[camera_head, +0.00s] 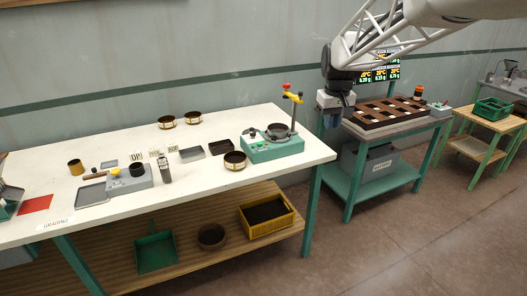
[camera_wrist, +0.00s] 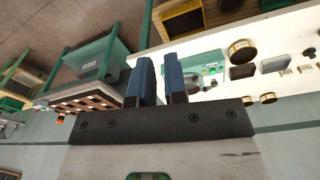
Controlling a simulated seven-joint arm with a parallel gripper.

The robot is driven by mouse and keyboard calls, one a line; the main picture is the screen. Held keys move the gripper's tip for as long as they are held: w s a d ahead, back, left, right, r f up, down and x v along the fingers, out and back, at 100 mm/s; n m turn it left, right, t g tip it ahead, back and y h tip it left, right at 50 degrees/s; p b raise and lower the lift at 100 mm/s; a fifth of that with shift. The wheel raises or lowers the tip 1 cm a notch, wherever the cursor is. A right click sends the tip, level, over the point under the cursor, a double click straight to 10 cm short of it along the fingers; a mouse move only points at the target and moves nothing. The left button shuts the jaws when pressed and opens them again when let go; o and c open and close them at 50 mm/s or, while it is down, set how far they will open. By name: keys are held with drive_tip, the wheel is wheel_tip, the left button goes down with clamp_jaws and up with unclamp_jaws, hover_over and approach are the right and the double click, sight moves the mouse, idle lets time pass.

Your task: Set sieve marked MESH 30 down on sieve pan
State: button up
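Two brass-rimmed round sieves (camera_head: 167,122) (camera_head: 193,118) stand apart at the back of the white table. A third brass-rimmed round piece (camera_head: 235,160) stands near the front, left of the green shaker (camera_head: 275,150). No mesh marking is readable, so I cannot tell which is MESH 30. A dark round pan (camera_head: 278,131) sits on the shaker; I cannot tell for sure that it is the sieve pan. My gripper (camera_head: 341,112) hangs in the air right of the white table, away from these pieces. In the wrist view its blue fingers (camera_wrist: 160,65) stand apart with nothing between them.
Dark trays (camera_head: 220,146), a grey scale (camera_head: 128,178) and small cards share the white table (camera_head: 300,160). A brown slotted rack (camera_head: 390,112) stands on the green bench to the right, near my gripper.

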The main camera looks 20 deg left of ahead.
drive_tip(key=w+a+f+n, duration=0.1)
drive_tip(key=w+a+f, duration=0.35)
drive_tip(key=a, duration=0.45)
drive_tip(key=w+a+f+n, duration=0.2)
drive_tip(key=w+a+f, duration=0.3)
drive_tip(key=a, duration=0.4)
drive_tip(key=n+g, duration=0.1)
drive_tip(key=n, duration=0.1)
hover_over(244, 154)
wheel_tip(244, 154, down, 12)
drive_tip(key=shift+r, duration=0.25)
drive_tip(key=shift+f, duration=0.1)
drive_tip(key=shift+f, duration=1.15)
drive_tip(key=shift+f, duration=0.15)
drive_tip(key=shift+f, duration=2.5)
drive_tip(key=shift+c, duration=0.3)
